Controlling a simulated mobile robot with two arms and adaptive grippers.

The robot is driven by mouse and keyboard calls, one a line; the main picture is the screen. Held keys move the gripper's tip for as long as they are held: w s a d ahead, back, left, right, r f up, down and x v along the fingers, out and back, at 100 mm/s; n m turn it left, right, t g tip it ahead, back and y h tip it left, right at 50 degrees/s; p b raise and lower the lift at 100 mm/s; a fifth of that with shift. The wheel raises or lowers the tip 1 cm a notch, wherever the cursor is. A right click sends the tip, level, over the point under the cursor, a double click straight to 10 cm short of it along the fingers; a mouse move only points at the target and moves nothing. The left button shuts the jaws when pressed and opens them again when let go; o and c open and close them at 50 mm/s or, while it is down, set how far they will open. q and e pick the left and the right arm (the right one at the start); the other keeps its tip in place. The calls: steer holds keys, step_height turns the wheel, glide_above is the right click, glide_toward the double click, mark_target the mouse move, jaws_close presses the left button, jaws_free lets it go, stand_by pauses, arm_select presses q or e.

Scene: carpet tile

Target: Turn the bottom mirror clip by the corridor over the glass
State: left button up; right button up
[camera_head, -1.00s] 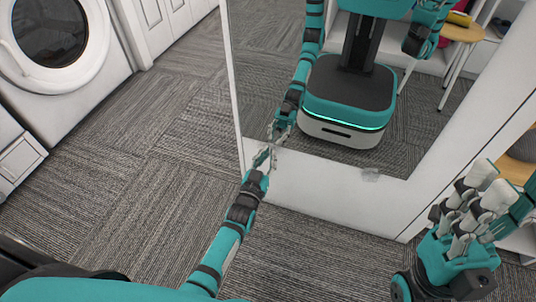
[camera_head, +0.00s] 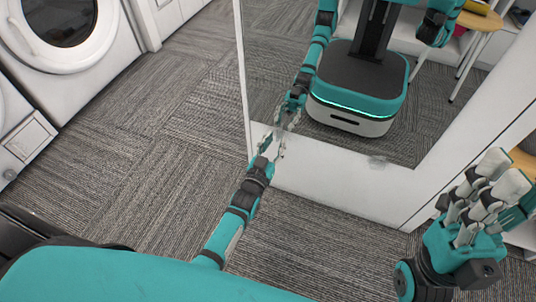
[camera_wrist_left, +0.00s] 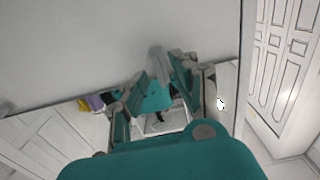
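The mirror (camera_head: 330,75) is a tall glass in a white frame, reflecting my body. One small clear clip (camera_head: 377,161) sits on its bottom edge, right of my left gripper. My left gripper (camera_head: 273,146) is at the bottom edge near the mirror's left corner, its fingers apart. In the left wrist view a grey, translucent piece, probably the other bottom clip (camera_wrist_left: 158,63), shows between the spread fingers (camera_wrist_left: 155,88). Contact and the clip's exact angle cannot be told. My right gripper (camera_head: 488,190) is raised at the right, its fingers apart and empty, away from the clips.
A white washing machine (camera_head: 100,70) stands at the upper left. The striped grey carpet (camera_head: 150,130) left of the mirror is clear. At the far right, a white unit with a wooden top (camera_head: 523,162) is close to my right gripper. A round stool shows in the reflection.

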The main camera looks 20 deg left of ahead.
arm_select(q)
steer(key=s, duration=1.1)
steer(key=shift+a, duration=0.2)
